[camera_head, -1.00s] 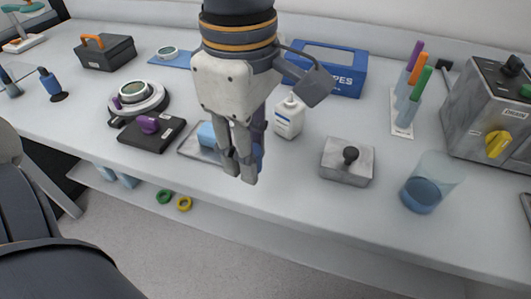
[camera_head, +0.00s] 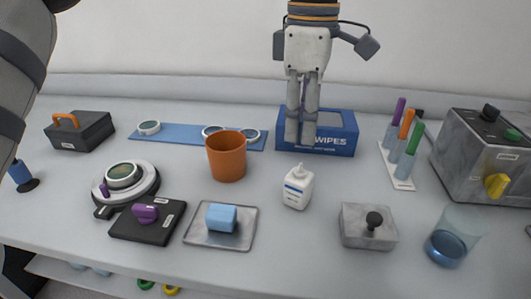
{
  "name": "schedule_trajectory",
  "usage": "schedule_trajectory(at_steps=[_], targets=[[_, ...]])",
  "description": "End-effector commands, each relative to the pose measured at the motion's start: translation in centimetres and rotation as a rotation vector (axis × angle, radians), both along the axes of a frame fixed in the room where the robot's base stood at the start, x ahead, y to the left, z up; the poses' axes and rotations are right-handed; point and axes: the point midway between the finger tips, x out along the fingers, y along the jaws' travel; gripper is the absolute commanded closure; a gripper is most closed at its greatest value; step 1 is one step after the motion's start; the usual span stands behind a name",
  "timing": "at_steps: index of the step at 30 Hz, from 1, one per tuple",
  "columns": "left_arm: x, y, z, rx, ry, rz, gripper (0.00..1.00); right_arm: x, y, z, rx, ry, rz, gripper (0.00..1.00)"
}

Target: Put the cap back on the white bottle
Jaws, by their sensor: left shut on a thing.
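The white bottle (camera_head: 298,188) stands upright on the bench, with a blue-marked label and a narrow white top. My left gripper (camera_head: 301,140) hangs from above with its fingers pointing down. In the picture its fingertips are just above the bottle's top and in front of the blue wipes box, apart from the bottle. The fingers are closed together on something small, most likely the cap, which they hide from view. No loose cap shows on the bench. My right gripper is not in view.
The wipes box (camera_head: 345,137) stands behind the bottle. An orange cup (camera_head: 227,157) and a metal tray (camera_head: 243,239) with a blue block are to its left.

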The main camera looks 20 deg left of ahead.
Motion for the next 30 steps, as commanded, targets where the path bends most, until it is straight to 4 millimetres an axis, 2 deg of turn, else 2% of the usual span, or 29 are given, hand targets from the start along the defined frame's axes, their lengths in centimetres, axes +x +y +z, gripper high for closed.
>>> schedule_trajectory(at_steps=[3,6,21,30], targets=[[1.5,0.1,-0.2,0.0,-0.001,0.001,0.84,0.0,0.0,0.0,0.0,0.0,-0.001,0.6],[1.8,0.1,-0.6,0.0,-0.001,0.001,0.84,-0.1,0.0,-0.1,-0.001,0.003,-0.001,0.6],[1.7,0.1,-5.7,-0.002,0.0,0.004,0.84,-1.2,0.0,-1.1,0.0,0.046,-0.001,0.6],[1.7,0.1,-7.6,-0.002,-0.003,0.004,0.84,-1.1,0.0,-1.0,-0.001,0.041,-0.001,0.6]])
